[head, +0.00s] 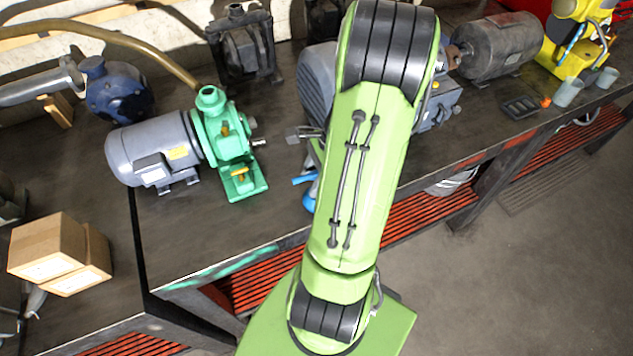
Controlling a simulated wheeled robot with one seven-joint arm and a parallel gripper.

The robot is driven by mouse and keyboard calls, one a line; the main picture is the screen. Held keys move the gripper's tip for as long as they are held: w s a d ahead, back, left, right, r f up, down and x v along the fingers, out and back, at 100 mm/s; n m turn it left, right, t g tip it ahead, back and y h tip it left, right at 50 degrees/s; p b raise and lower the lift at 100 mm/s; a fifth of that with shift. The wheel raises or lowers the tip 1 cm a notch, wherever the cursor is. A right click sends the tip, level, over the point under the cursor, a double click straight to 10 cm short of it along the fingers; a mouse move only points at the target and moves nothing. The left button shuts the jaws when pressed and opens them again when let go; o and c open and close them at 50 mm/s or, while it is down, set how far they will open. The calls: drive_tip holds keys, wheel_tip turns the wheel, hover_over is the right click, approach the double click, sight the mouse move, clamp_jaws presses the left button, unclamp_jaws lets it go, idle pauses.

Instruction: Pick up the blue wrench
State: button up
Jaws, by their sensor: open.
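A small bright blue piece (304,180) shows on the dark workbench (215,228) just left of my green arm, near the bench's front edge. More blue shows just below it, against the arm's edge. It may be the blue wrench, but my arm covers the rest, so its full shape cannot be told. My arm reaches up through the middle of the head view.
A green pump (224,140) with a grey motor (152,150) stands left of my arm. Cardboard boxes (48,252) sit at the lower left. A dark grey motor (497,47) and a yellow machine (575,45) stand at the right. Bare bench lies in front of the pump.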

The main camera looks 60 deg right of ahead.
clamp_jaws()
idle(0.4)
wheel_tip(320, 180, up, 10)
drive_tip(key=p, duration=0.3)
drive_tip(key=shift+r, duration=0.1)
drive_tip(key=c, duration=0.5)
unclamp_jaws()
drive_tip(key=shift+c, duration=0.2)
clamp_jaws()
